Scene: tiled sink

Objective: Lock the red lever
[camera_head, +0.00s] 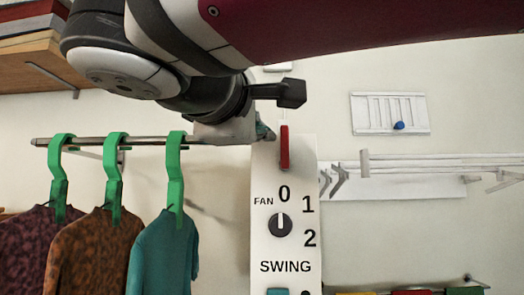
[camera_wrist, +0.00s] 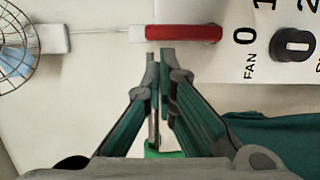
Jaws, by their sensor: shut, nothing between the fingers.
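The red lever (camera_head: 284,147) stands upright at the top of the white fan panel (camera_head: 265,235). In the wrist view the red lever (camera_wrist: 188,34) lies across the top, with a white part at its left end. My gripper (camera_wrist: 160,52) is shut and empty, its fingertips just below the white-to-red end of the lever in the wrist view. I cannot tell whether they touch it. In the head view my gripper (camera_head: 264,131) is mostly hidden by my wrist; a bit of green finger shows left of the lever.
The fan dial (camera_head: 281,225) sits below the lever. A rail with green hangers (camera_head: 115,170) and shirts is at the left. A wooden shelf (camera_head: 35,60) is at upper left, and a white drying rack (camera_head: 420,165) at right. The wrist view shows a wire fan cage (camera_wrist: 15,45).

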